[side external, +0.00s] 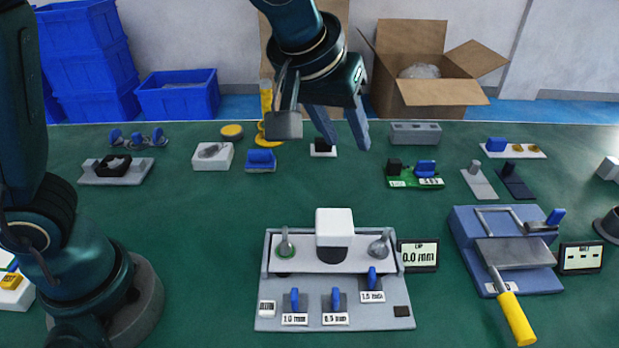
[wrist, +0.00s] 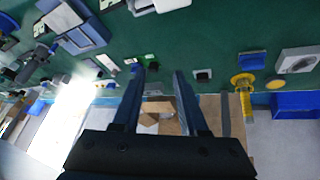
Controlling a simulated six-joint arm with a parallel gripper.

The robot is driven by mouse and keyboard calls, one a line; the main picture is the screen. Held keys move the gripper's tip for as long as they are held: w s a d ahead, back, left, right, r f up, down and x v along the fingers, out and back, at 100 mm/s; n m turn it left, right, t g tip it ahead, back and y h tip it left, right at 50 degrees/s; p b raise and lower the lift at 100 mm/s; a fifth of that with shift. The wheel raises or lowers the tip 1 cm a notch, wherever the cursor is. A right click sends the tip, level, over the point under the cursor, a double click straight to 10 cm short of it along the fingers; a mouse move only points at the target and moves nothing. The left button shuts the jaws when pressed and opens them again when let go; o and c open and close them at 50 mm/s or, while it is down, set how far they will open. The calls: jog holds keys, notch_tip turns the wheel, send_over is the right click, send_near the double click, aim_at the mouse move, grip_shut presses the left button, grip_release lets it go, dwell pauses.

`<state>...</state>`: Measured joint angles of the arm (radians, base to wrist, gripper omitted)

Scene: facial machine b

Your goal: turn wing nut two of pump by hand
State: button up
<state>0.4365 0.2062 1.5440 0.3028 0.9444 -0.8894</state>
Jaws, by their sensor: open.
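My gripper (side external: 341,130) hangs open and empty above the far middle of the green table, its fingers pointing down. In the wrist view my gripper (wrist: 158,75) has its two fingers apart with nothing between the tips. No part is clearly marked as the pump or as wing nut two. Small blue wing-shaped pieces (side external: 137,139) stand in a row at the far left. Other blue upright pieces (side external: 294,300) stand on the grey labelled fixture (side external: 283,322) at the front. A blue piece on a block (side external: 261,158) sits left of my gripper.
A small black-topped block (side external: 323,148) is below my gripper. A green board (side external: 415,178) lies to its right. A blue press-like device with a yellow handle (side external: 514,318) is at front right. Blue bins (side external: 178,95) and a cardboard box (side external: 430,85) stand behind the table.

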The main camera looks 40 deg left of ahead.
jog(key=m, duration=0.2)
send_over(382, 236)
jog(key=a, duration=0.3)
notch_tip(382, 236, down, 5)
jog(key=shift+m+g, duration=0.3)
jog(key=shift+g, duration=0.4)
jog(key=s+d+f, duration=0.1)
jog(key=f, duration=0.1)
jog(key=s+d+f, duration=0.1)
jog(key=d+f, duration=0.1)
jog(key=shift+s+d, duration=0.1)
jog(key=shift+s, duration=0.05)
jog(key=shift+d+f, duration=0.1)
jog(key=shift+f, duration=0.15)
jog(key=shift+x, duration=2.2)
